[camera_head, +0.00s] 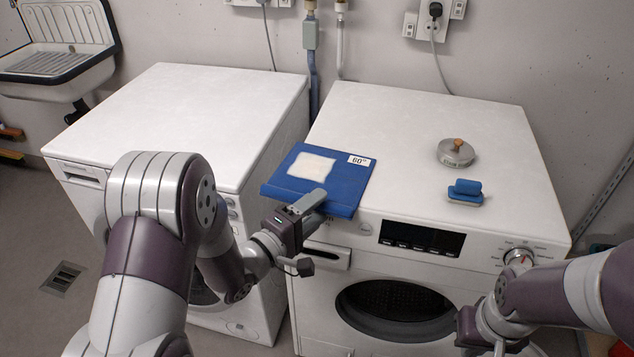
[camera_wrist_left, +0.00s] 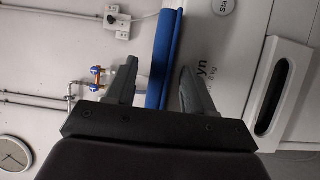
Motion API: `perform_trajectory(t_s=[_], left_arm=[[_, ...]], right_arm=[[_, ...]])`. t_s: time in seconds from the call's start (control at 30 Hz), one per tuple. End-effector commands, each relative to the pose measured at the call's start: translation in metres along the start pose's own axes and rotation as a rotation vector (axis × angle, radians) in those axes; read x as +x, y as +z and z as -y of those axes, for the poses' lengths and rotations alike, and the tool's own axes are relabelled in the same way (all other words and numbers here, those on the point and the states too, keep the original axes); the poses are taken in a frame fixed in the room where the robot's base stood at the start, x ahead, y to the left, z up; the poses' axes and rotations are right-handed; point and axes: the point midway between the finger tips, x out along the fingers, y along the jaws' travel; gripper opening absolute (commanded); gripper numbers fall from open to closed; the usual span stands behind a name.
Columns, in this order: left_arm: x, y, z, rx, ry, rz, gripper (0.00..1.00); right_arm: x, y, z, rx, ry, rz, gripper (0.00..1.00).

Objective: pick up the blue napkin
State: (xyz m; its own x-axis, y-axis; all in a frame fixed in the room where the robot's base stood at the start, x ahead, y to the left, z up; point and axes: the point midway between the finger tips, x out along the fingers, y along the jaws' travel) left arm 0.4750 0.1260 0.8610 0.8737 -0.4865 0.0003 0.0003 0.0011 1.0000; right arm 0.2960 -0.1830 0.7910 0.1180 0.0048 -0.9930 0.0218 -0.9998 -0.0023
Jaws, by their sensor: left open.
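The blue napkin (camera_head: 346,187) lies flat at the front left of the right-hand washing machine's top, its front edge reaching out over the machine's front edge. A white square cloth (camera_head: 313,165) and a small "60°" label lie on it. My left gripper (camera_head: 314,202) is at the napkin's front edge. In the left wrist view, the blue napkin (camera_wrist_left: 167,45) shows as a narrow band between the two spread fingers of my left gripper (camera_wrist_left: 157,80), which is open. My right gripper (camera_head: 498,347) is low at the bottom right, its fingertips mostly cut off.
The left-hand machine (camera_head: 200,110) has a bare top. A sink (camera_head: 60,50) hangs at the far left. Pipes (camera_head: 312,60) run down the wall behind the gap.

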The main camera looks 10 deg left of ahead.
Motion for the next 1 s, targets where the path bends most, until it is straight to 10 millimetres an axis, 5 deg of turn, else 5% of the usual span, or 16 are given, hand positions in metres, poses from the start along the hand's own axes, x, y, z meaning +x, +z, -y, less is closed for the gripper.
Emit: perform_trajectory(t_s=[0.07,0.23,0.63,0.87,1.0], left_arm=[[0.000,0.000,0.000,0.000,0.000,0.000,0.53],[-0.001,0.000,0.000,0.001,0.000,0.000,0.00],[-0.001,0.000,-0.007,0.002,0.001,0.000,0.00],[0.000,0.000,-0.045,0.004,0.004,0.000,0.00],[0.007,0.029,-0.061,0.002,0.002,0.009,0.00]], right_arm=[[0.000,0.000,0.000,0.000,0.000,0.000,0.00],[0.000,0.000,0.000,0.000,0.000,0.000,0.00],[-0.004,0.000,0.000,0.000,0.000,0.000,0.00],[-0.019,-0.002,0.000,0.000,0.000,0.000,0.00],[-0.024,-0.003,0.000,0.000,0.000,0.000,0.00]])
